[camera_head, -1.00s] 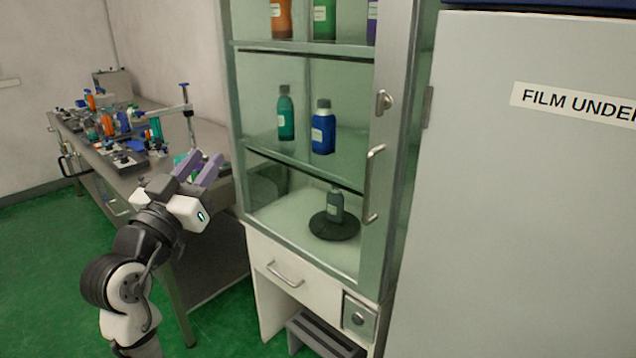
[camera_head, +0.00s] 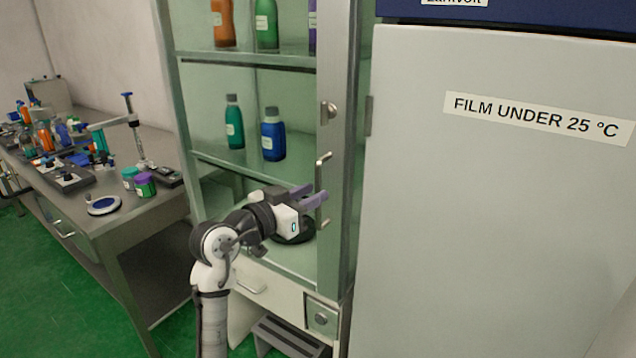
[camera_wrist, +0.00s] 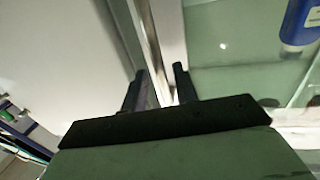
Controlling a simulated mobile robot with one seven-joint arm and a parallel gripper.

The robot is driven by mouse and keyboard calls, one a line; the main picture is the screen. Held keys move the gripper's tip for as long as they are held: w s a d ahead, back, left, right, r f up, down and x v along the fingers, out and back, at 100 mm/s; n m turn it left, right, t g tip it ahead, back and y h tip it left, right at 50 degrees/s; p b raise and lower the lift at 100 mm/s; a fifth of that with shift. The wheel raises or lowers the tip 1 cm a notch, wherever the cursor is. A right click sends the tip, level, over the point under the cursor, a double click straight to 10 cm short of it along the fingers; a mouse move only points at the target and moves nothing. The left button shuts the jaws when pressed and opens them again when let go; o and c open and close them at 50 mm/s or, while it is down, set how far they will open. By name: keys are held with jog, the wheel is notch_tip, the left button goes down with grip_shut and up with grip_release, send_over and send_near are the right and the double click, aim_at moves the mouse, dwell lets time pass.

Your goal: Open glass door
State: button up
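The glass door (camera_head: 338,110) of the cabinet is shut, with a grey metal frame along its right side. Its upright bar handle (camera_head: 319,171) sits on that frame, below a round lock (camera_head: 328,111). My gripper (camera_head: 318,194) is in front of the door at the handle's lower part, with its purple fingers pointing right towards the handle. In the wrist view the two dark fingers (camera_wrist: 160,86) are apart, with the pale door frame beyond them. I cannot tell whether the handle lies between the fingers or whether they touch it.
A white cabinet labelled "FILM UNDER 25 °C" (camera_head: 480,220) stands close on the right. A metal workbench (camera_head: 130,215) with bottles and tools is on the left. Several bottles, including a blue one (camera_head: 273,137), stand on shelves behind the glass. A dark step (camera_head: 288,338) is below.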

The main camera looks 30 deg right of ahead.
jog(key=shift+w+d+p, duration=0.15)
jog(key=shift+d, duration=0.55)
jog(key=shift+w+d+p, duration=0.15)
jog(key=shift+d, duration=0.5)
jog(key=shift+c, duration=0.4)
grip_shut()
